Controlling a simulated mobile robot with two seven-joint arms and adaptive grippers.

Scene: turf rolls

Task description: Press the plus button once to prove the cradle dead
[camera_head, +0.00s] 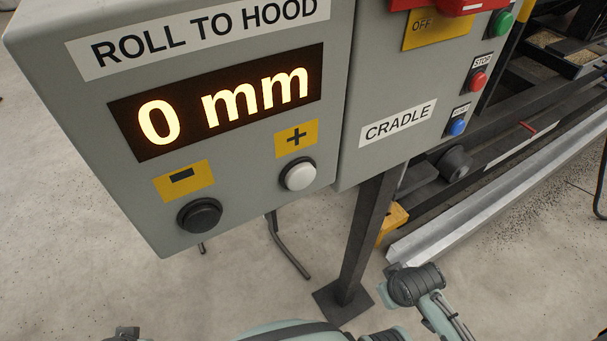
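The grey control box (60,90) labelled ROLL TO HOOD fills the upper left. Its display (215,102) reads 0 mm in glowing digits. The plus button (299,176) is a round white cap in a dark ring, below a yellow plus label (297,138). The minus button (200,215) is black, below a yellow minus label (183,180). Nothing touches either button. To the right is the grey CRADLE box (365,95). Only pale green and dark parts of my arms show along the bottom edge; I see neither gripper.
The CRADLE box carries a red part (460,5) over a yellow OFF plate (437,30), with green (501,23), red STOP (478,81) and blue (457,127) buttons. A dark post (365,235) stands below. A metal rail (490,205) lies right. Space before the buttons looks clear.

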